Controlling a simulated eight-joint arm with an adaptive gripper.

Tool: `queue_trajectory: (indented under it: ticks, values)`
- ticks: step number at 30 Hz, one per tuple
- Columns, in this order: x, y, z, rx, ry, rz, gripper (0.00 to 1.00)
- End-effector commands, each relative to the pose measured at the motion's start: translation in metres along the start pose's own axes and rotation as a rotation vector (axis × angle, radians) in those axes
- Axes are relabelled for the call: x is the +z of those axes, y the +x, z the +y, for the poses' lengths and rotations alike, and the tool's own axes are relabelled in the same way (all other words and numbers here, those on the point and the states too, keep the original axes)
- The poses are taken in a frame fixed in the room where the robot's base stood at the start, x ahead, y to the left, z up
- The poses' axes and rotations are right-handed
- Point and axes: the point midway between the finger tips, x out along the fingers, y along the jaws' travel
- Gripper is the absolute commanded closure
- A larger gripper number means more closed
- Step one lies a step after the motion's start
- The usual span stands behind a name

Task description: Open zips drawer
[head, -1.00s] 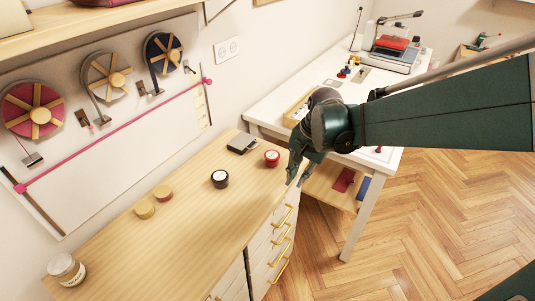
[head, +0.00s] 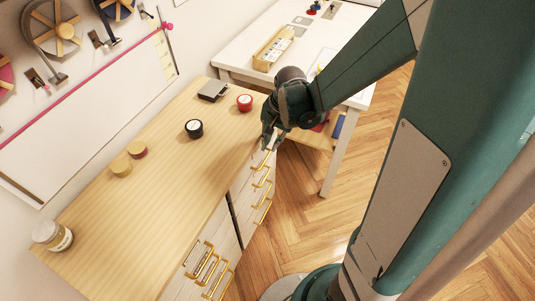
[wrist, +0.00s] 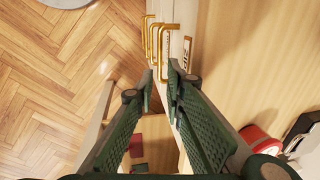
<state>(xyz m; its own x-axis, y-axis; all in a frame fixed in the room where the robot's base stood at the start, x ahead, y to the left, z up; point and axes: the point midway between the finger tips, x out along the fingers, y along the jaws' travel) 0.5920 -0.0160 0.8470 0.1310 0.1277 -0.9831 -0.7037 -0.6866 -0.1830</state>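My gripper (head: 267,141) is at the top right corner of the wooden-topped drawer unit, by the top handle of the right-hand drawer column (head: 262,160). In the wrist view my gripper (wrist: 160,72) has its two green fingers apart, with a narrow gap at the tips. Gold handles (wrist: 166,26) on the white drawer fronts show just beyond the fingertips. I cannot tell whether the nearest handle lies between them. The drawers look closed. White labels (wrist: 187,50) show on the fronts, but I cannot read which one says zips.
A second drawer column (head: 207,266) stands at left. A white table (head: 240,50) stands behind. Floor (head: 300,215) is clear in front.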

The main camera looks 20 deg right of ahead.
Motion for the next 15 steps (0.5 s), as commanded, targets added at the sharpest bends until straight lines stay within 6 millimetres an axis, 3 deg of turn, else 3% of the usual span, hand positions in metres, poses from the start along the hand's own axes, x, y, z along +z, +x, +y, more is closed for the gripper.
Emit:
queue_trajectory:
  ticks: [8,15]
  values:
    - [0.000,0.005,0.000,0.000,0.000,0.000,0.87]
    - [0.000,0.023,0.000,0.000,0.000,0.000,0.87]
